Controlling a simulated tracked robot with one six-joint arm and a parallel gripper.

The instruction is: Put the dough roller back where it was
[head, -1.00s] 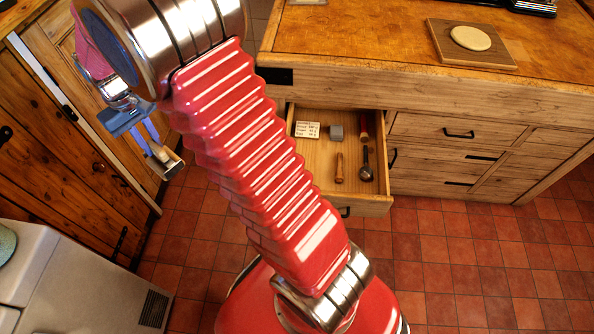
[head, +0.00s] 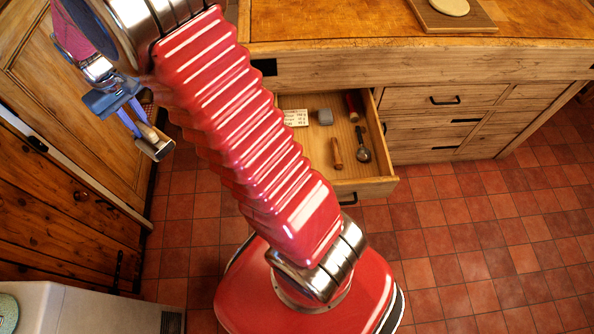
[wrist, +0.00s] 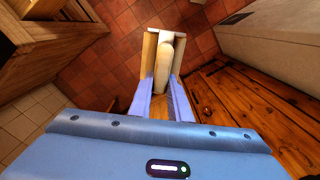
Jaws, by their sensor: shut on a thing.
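The dough roller shows in the wrist view as a pale cylinder (wrist: 165,68) with a light frame beside it and across its far end. My gripper (wrist: 161,98) is shut on it, with a blue-violet finger on each side. In the head view my gripper (head: 138,122) is at the upper left, holding the roller (head: 153,141) in the air over the tiles by the wooden doors. The open drawer (head: 350,188) is to the right, beyond my red arm.
The worktop (head: 330,22) above the drawer carries a board (head: 470,20) with a pale round on it. Shut drawers stand right of the open one. Brown wooden doors (head: 70,200) are at the left, a pale appliance (head: 80,305) at lower left. The right-hand floor is clear.

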